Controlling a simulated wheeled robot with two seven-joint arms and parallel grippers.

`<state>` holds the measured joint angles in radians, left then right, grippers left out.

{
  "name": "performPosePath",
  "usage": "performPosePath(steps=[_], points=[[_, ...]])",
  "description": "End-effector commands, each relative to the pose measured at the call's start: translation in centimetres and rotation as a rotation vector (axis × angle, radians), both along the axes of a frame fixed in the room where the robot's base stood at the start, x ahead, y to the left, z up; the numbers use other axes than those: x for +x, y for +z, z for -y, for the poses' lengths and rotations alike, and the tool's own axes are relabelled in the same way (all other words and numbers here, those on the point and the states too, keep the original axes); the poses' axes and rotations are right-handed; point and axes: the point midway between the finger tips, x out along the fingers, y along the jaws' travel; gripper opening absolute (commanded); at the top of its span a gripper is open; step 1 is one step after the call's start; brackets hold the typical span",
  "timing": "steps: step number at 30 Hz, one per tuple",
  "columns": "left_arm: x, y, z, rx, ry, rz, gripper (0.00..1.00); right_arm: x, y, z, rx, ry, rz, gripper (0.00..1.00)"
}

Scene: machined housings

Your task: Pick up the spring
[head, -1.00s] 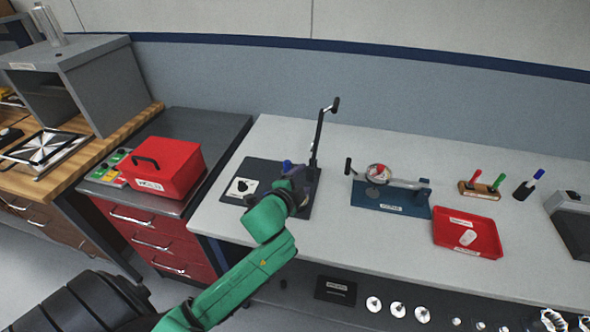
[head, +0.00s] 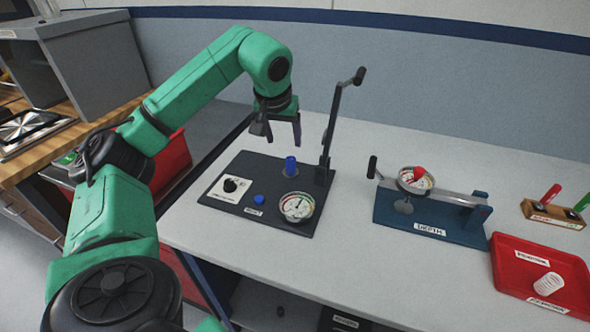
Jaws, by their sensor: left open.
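A white coiled part that looks like the spring (head: 548,283) lies in the red tray (head: 508,252) at the lower right. Nothing touches it. My left gripper (head: 279,136) is open and empty, pointing down above the back of the dark test stand (head: 225,208). It is far to the left of the spring, with the blue gauge fixture between them. A blue post (head: 290,166) stands on the test stand just below the gripper. My right gripper is not in view.
The test stand also carries a knob, a blue button, a dial (head: 296,207) and a tall lever (head: 330,130). The blue depth fixture (head: 430,213) has a dial and lever. A wooden pen holder (head: 552,213) stands behind the tray. The bench front is clear.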

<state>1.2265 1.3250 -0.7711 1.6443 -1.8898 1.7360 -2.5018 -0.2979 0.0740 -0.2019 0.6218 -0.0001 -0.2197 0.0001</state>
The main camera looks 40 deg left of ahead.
Motion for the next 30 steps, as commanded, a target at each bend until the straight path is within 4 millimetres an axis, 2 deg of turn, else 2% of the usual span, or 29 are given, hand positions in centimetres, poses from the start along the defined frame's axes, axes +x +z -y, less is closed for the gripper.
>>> performPosePath(steps=[3,6,11,16,19,24,26,27,30], points=[[1.1,-3.1,-0.5,-0.002,0.0,-0.006,0.71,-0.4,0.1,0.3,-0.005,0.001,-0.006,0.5],[1.9,-4.9,-0.8,-0.003,0.0,-0.003,0.71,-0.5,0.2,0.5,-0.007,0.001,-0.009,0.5],[2.7,-6.7,-1.0,-0.005,-0.002,-0.002,0.71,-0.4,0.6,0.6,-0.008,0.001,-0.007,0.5],[4.1,-9.7,-1.4,-0.005,-0.002,-0.002,0.71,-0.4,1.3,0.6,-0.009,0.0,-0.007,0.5],[4.5,-10.5,-1.6,-0.004,-0.002,0.002,0.71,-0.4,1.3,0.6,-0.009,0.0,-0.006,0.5],[4.5,-10.6,-1.6,-0.005,-0.003,0.002,0.71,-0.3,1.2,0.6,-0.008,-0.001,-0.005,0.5],[4.5,-10.6,-1.6,-0.005,-0.003,0.002,0.52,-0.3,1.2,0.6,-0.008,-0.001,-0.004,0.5],[4.5,-10.6,-1.6,-0.005,-0.002,0.002,0.37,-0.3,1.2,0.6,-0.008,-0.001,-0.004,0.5],[4.5,-10.6,-1.6,-0.005,-0.002,0.002,0.0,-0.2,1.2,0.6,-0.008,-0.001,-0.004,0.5]])
